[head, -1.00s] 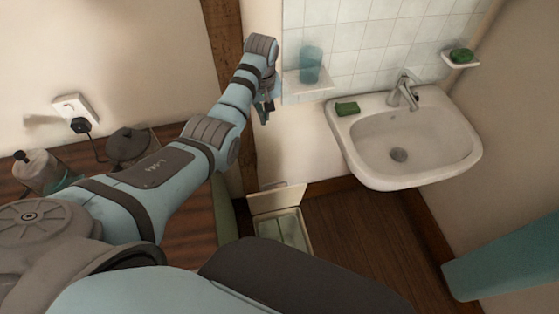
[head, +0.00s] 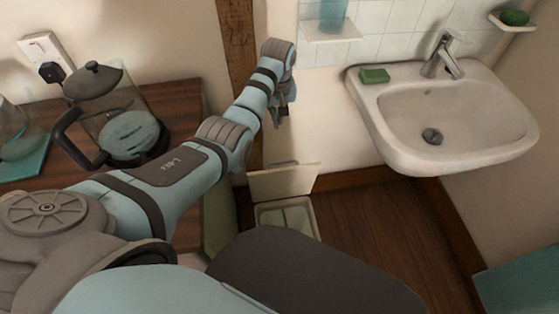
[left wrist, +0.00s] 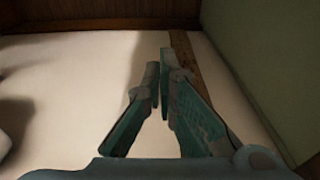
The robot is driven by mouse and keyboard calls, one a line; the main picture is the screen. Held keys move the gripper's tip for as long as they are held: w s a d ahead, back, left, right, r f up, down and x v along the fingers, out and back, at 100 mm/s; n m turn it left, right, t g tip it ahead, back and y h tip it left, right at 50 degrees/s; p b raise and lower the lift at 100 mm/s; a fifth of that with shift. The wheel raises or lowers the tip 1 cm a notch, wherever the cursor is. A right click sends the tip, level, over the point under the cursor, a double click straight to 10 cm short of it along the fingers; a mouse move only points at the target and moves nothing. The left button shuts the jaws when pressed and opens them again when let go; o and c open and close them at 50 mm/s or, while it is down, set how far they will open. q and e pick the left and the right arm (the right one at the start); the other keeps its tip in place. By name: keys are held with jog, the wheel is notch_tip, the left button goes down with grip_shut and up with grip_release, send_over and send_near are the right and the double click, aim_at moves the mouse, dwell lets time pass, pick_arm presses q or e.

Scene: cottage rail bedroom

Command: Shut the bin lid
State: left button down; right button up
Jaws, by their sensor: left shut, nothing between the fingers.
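The bin (head: 287,208) stands on the floor below and left of the sink, and its lower part is hidden behind my own body. Its cream lid (head: 284,181) stands open, raised at the back by the wall. A pale green inside shows in the bin. My left gripper (head: 281,120) is above the lid, near the wall, apart from it and pointing down. In the left wrist view the fingers (left wrist: 160,62) are shut with nothing between them. The bin cannot be made out in that view. My right gripper is not in view.
A white sink (head: 450,115) with a tap (head: 442,55) hangs at the right of the bin. A wooden counter (head: 183,118) with a glass coffee pot (head: 118,120) is at the left. Dark floor (head: 370,225) is clear right of the bin.

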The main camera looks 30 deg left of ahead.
pick_arm(q)
notch_tip(320, 180, down, 12)
jog(key=s+d+b, duration=0.1)
jog(key=s+b, duration=0.1)
jog(key=b, duration=0.1)
jog(key=shift+d, duration=0.35)
jog(key=shift+r, duration=0.1)
